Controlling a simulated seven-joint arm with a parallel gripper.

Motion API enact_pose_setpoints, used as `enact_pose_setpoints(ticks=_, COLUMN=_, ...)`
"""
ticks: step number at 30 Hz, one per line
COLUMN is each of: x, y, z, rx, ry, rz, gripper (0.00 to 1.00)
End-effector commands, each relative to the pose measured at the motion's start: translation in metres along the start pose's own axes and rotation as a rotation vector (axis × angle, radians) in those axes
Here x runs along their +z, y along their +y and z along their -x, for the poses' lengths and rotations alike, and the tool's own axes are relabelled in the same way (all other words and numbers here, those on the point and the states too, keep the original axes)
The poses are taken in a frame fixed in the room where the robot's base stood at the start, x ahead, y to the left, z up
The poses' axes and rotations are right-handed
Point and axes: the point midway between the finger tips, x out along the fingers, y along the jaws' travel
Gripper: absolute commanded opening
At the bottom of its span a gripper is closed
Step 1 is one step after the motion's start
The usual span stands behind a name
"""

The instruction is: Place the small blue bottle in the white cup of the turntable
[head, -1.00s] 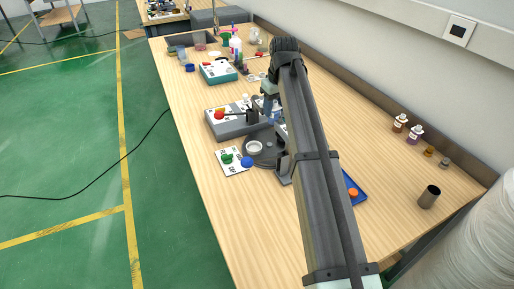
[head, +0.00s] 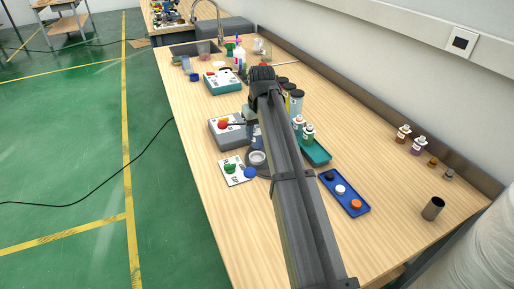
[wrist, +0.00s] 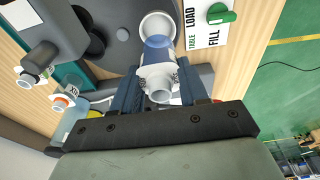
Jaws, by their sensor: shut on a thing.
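My gripper (wrist: 158,82) is shut on the small blue bottle (wrist: 158,43), which has a white label and white cap. In the wrist view the bottle's blue end overlaps the near rim of the white cup (wrist: 157,18); I cannot tell whether it is inside or above it. In the head view the white cup (head: 258,158) stands on the dark turntable, left of my arm, with the bottle (head: 257,137) just beyond it. My arm hides most of the turntable (wrist: 118,58) in the head view.
A grey box (head: 226,133) with a red knob stands just beyond. Bottles in a teal tray (head: 318,155) and a blue tray (head: 344,193) are right of my arm.

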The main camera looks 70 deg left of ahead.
Motion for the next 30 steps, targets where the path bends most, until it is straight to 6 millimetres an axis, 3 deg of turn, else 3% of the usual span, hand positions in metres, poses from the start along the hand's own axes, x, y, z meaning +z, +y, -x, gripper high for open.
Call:
enact_pose_setpoints(ticks=3, x=0.004, y=0.000, z=-0.019, rx=0.000, ry=-0.001, rz=0.000, gripper=0.13)
enact_pose_setpoints(ticks=16, x=0.010, y=0.000, z=-0.059, rx=0.000, ry=-0.001, rz=0.001, gripper=0.13)
enact_pose_setpoints(ticks=29, x=0.010, y=0.000, z=-0.065, rx=0.000, ry=0.000, rz=0.001, gripper=0.13)
enact_pose_setpoints(ticks=30, x=0.010, y=0.000, z=-0.065, rx=0.000, ry=0.001, rz=0.001, gripper=0.46)
